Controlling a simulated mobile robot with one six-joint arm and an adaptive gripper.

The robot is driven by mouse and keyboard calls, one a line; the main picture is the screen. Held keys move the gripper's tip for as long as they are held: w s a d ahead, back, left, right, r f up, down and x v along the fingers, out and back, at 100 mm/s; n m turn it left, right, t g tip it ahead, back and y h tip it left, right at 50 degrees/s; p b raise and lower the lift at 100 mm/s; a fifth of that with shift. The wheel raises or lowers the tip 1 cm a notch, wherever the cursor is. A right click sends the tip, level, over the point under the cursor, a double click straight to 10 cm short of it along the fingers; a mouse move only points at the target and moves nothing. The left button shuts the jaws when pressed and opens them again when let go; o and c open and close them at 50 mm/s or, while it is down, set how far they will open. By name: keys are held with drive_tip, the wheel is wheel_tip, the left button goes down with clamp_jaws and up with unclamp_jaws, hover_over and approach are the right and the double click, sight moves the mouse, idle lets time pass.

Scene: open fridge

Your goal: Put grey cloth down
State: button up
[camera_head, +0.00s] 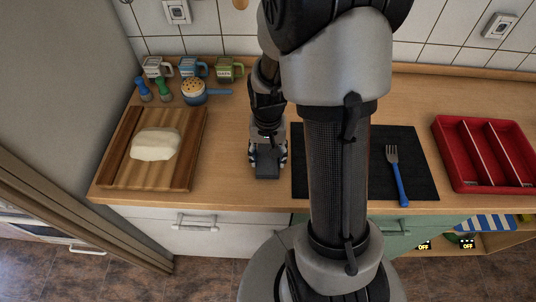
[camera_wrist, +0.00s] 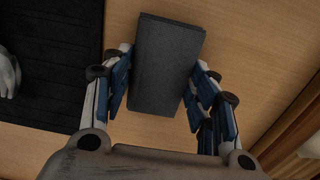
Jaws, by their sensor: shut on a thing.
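The grey cloth (camera_wrist: 167,65) looks like a dark grey rectangular block in the wrist view, between the two fingers of my gripper (camera_wrist: 160,95). My gripper is shut on it. In the head view my gripper (camera_head: 267,160) is over the wooden counter, left of the black mat, with the grey cloth (camera_head: 267,168) between its fingers. I cannot tell whether the cloth touches the counter. My arm hides part of the counter and mat in the head view.
A cutting board (camera_head: 118,178) with a pale loaf (camera_head: 156,144) lies left. Mugs (camera_head: 193,68) stand at the back left. A black mat (camera_head: 412,160) with a blue-handled fork (camera_head: 396,172) and a red tray (camera_head: 456,160) lie right. Counter (camera_head: 226,150) between board and gripper is clear.

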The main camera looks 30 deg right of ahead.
sight(268, 158)
drive_tip(key=o, duration=1)
drive_tip(key=shift+f, duration=0.1)
drive_tip(key=shift+c, duration=0.2)
wheel_tip(268, 158, up, 13)
drive_tip(key=p, duration=0.4)
drive_tip(key=s+a+r+n+t, duration=0.4)
drive_tip(key=s+a+r+n, duration=0.2)
drive_tip(key=s+a+r, duration=0.4)
drive_tip(key=s+r, duration=0.3)
drive_tip(key=r, duration=0.1)
drive_tip(key=shift+s+a+n+t, duration=0.25)
drive_tip(key=shift+a+n+t, duration=0.05)
drive_tip(key=shift+n, duration=0.1)
